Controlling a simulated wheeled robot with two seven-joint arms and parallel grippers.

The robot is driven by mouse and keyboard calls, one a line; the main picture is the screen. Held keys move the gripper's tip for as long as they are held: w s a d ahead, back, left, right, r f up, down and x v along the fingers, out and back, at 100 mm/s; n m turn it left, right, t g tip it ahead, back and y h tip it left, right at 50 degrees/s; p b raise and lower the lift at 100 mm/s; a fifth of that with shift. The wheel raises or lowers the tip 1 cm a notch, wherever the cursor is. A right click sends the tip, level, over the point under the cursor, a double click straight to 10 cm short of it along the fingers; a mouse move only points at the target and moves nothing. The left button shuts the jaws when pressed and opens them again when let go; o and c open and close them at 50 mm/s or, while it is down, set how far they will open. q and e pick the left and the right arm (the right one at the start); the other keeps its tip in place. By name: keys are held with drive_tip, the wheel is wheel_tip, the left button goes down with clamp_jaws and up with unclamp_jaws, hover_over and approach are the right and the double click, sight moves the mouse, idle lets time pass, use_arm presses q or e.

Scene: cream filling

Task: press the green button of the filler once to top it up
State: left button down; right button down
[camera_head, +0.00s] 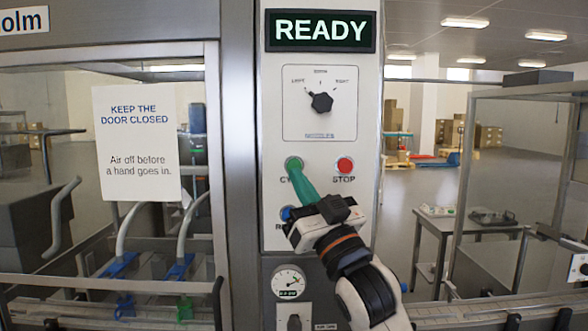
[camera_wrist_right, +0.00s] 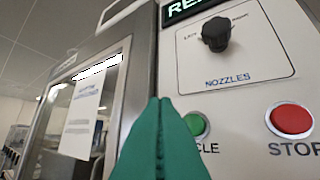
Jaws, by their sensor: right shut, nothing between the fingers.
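The green button (camera_head: 294,162) is on the filler's pale panel (camera_head: 270,100), above a label partly hidden by my fingers. My right gripper (camera_head: 297,172) comes up from below with its green fingers shut and empty. Its tips overlap the lower part of the button in the head view. In the right wrist view the fingertips (camera_wrist_right: 165,102) are just left of the green button (camera_wrist_right: 196,124) and cover part of it. I cannot tell whether they touch it. The display (camera_head: 320,31) reads READY. My left gripper is not in view.
The red STOP button (camera_head: 345,165) is close to the right of the green one. A blue button (camera_head: 286,213) is below, partly behind my gripper. The black nozzle knob (camera_head: 321,102) is above. A glazed door with a notice (camera_head: 138,143) is on the left.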

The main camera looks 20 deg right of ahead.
sight(291, 161)
drive_tip(key=shift+w+d, duration=0.25)
drive_tip(key=shift+w, duration=0.65)
drive_tip(key=shift+w+d, duration=0.3)
drive_tip(key=shift+w, duration=0.65)
drive_tip(key=shift+w+d, duration=0.25)
drive_tip(key=shift+w, duration=0.65)
drive_tip(key=shift+w, duration=0.15)
drive_tip(key=shift+w+d+p, duration=0.15)
drive_tip(key=shift+w+p, duration=0.05)
drive_tip(key=shift+p, duration=0.15)
drive_tip(key=shift+w+d, duration=0.1)
drive_tip(key=shift+w, duration=0.4)
idle(0.3)
drive_tip(key=shift+s, duration=0.1)
drive_tip(key=shift+s+a, duration=0.25)
drive_tip(key=shift+s, duration=0.55)
